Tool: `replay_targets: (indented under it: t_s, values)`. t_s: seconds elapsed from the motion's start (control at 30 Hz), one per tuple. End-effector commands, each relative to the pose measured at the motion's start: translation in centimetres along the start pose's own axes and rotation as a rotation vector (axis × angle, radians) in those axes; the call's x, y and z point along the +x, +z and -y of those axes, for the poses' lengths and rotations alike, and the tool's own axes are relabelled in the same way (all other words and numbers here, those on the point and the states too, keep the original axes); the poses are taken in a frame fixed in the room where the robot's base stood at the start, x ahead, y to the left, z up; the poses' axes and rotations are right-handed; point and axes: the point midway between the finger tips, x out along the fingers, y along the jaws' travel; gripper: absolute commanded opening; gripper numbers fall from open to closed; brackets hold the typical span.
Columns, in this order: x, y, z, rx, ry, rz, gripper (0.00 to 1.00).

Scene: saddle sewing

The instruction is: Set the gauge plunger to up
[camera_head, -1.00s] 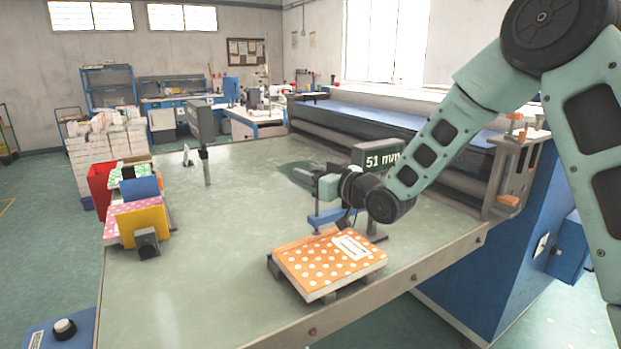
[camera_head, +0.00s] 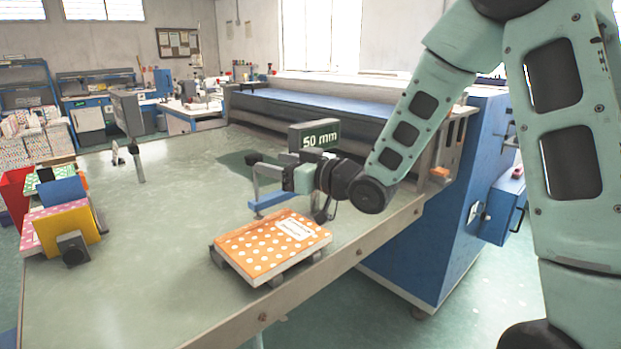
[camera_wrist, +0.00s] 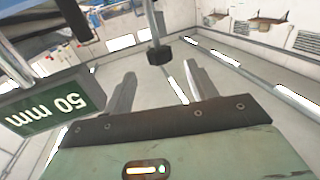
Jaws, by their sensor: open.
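The gauge has a dark green display (camera_head: 314,136) that reads 50 mm and a blue foot (camera_head: 268,201) on the table. The display also shows at the left of the wrist view (camera_wrist: 52,104), with its digits upside down. A thin rod with a dark knob (camera_wrist: 158,54), seemingly the plunger, shows in the wrist view. My gripper (camera_head: 255,166) points left in front of the gauge. In the wrist view its fingers (camera_wrist: 160,82) are open and empty, with the knob between their lines; I cannot tell how far beyond the tips it lies. The gripper partly hides the gauge in the head view.
An orange dotted book (camera_head: 272,243) lies on low supports near the table's front edge, below my gripper. A yellow block (camera_head: 70,225) and other books stand at the left. A thin post with a panel (camera_head: 128,115) stands behind. The middle of the table (camera_head: 165,190) is clear.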

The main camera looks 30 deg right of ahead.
Motion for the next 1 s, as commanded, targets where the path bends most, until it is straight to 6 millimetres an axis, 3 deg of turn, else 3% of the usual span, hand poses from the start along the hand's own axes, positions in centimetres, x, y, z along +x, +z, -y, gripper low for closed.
replay_targets:
  t_s: [0.2, 0.4, 1.0]
  values:
    - [-5.1, 0.1, -0.1, -0.002, 0.003, 0.0, 0.57]
    - [-7.6, 0.2, -0.1, -0.002, 0.001, -0.001, 0.57]
    - [-8.3, 0.0, 0.0, 0.0, -0.001, 0.0, 0.57]
